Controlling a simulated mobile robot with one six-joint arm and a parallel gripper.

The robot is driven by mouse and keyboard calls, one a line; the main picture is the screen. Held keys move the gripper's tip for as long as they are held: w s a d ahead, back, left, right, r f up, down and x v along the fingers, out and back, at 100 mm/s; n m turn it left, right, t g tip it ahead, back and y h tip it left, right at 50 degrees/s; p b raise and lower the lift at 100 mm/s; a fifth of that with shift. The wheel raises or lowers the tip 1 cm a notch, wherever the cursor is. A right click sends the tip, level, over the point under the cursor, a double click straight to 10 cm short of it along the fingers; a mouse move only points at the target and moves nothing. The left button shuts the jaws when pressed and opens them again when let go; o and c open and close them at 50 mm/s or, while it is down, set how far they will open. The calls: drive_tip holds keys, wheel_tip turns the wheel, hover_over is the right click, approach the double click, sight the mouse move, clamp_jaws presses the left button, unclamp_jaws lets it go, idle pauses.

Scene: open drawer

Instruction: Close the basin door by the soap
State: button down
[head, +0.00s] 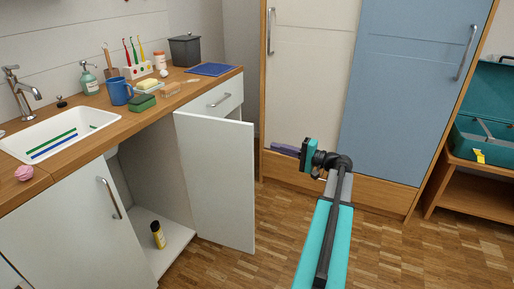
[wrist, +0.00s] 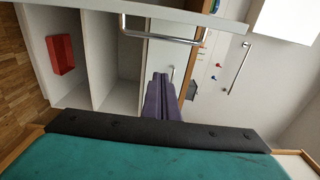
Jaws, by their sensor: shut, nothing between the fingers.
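The basin door (head: 215,180) under the counter stands wide open in the head view, swung out to the right, with its plain white face showing. The open cabinet shows to its left. The soap dispenser (head: 89,82), a green bottle, stands behind the sink, and a yellow bar that may be soap (head: 150,84) lies on the counter. My gripper (head: 275,147) has purple fingers pointing left, apart from the door and to the right of its free edge. In the wrist view my gripper (wrist: 160,78) is shut and empty, near a U-shaped metal handle (wrist: 160,38).
A second basin door (head: 80,235) at the left is shut. A yellow bottle (head: 158,235) stands inside the cabinet. A drawer (head: 215,100) is above the open door. A cream and blue wardrobe (head: 400,90) stands behind my arm. The wooden floor right of the door is clear.

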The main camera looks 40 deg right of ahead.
drive_tip(key=w+a+b, duration=0.3)
drive_tip(key=w+a, duration=0.3)
drive_tip(key=w, duration=0.1)
idle(1.0)
drive_tip(key=shift+s+a, duration=0.1)
drive_tip(key=shift+a, duration=0.1)
